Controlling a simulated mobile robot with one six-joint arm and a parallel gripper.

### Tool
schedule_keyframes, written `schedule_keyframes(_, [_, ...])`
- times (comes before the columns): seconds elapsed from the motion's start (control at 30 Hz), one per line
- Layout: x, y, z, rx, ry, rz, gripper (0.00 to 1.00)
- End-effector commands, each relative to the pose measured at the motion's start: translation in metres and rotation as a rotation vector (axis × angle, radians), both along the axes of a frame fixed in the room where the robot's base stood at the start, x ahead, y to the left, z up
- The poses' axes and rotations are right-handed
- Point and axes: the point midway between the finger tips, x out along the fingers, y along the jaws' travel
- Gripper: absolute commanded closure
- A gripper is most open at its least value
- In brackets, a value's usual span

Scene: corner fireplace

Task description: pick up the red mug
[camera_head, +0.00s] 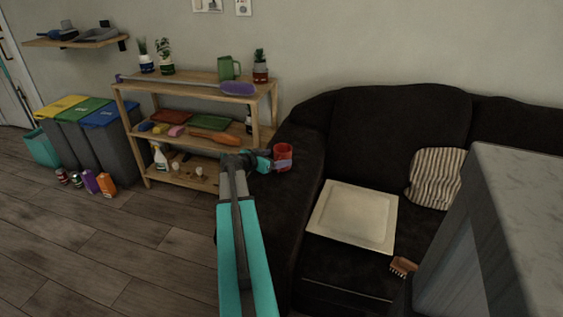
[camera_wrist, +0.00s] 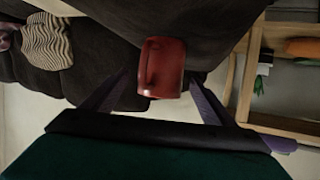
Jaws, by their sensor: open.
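The red mug (camera_head: 283,152) stands on the arm of the dark sofa. In the wrist view the mug (camera_wrist: 163,68) is at the upper middle, with its handle towards the camera. My gripper (camera_head: 280,164) is right at the mug, reaching from the left. In the wrist view the two fingers of my gripper (camera_wrist: 158,80) are spread, one on each side of the mug, with a gap showing on both sides. The gripper is open and holds nothing. I cannot tell how deep the mug is between the fingers.
A pale square tray (camera_head: 352,214), a striped cushion (camera_head: 435,177) and a brush (camera_head: 403,266) are on the sofa. A grey block-like surface (camera_head: 520,200) stands at the right.

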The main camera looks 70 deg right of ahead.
Motion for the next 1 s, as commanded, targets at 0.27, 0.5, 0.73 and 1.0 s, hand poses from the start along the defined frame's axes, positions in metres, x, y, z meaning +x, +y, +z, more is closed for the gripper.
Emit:
schedule_keyframes(0.27, [-0.002, -0.014, -0.006, 0.001, 0.0, -0.002, 0.21])
schedule_keyframes(0.5, [-0.008, -0.037, -0.017, 0.001, 0.0, -0.001, 0.21])
schedule_keyframes(0.73, [-0.011, -0.046, -0.021, 0.0, -0.001, 0.002, 0.21])
schedule_keyframes(1.0, [-0.011, -0.045, -0.021, 0.0, 0.0, 0.002, 0.21])
